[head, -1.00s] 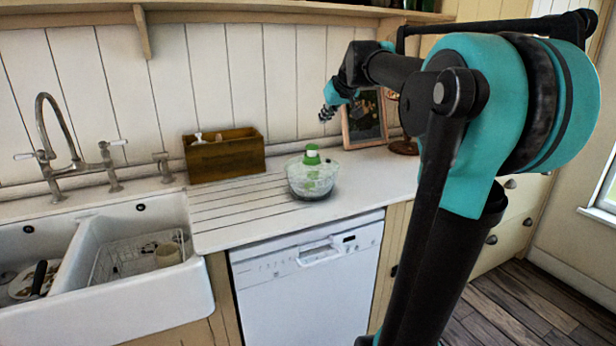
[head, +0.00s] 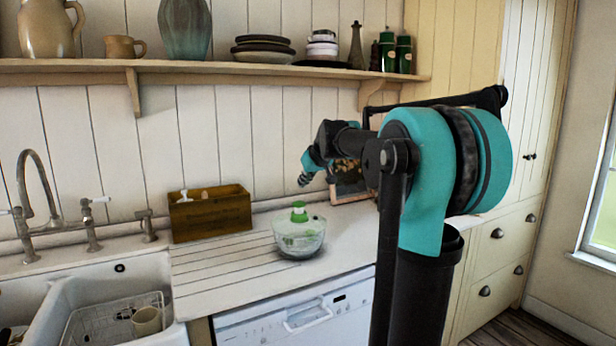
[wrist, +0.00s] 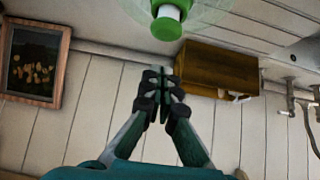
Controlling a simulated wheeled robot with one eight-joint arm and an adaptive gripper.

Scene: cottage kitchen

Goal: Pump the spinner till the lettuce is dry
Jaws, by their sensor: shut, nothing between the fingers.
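The salad spinner (head: 299,238) stands on the white drainboard. It has a clear bowl and a green pump knob (head: 299,211) on top. I cannot make out the lettuce inside. In the head view my gripper (head: 304,181) is above the knob and apart from it. In the wrist view the green and white knob (wrist: 167,22) is at the top edge, with part of the clear lid around it. There my gripper (wrist: 157,88) shows shut and empty, with its fingertips short of the knob.
A wooden box (head: 210,214) stands left of the spinner against the wall. A framed picture (head: 350,181) leans behind my arm. The sink (head: 100,300) and tap (head: 40,190) are at the left. A shelf of crockery (head: 230,68) runs above.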

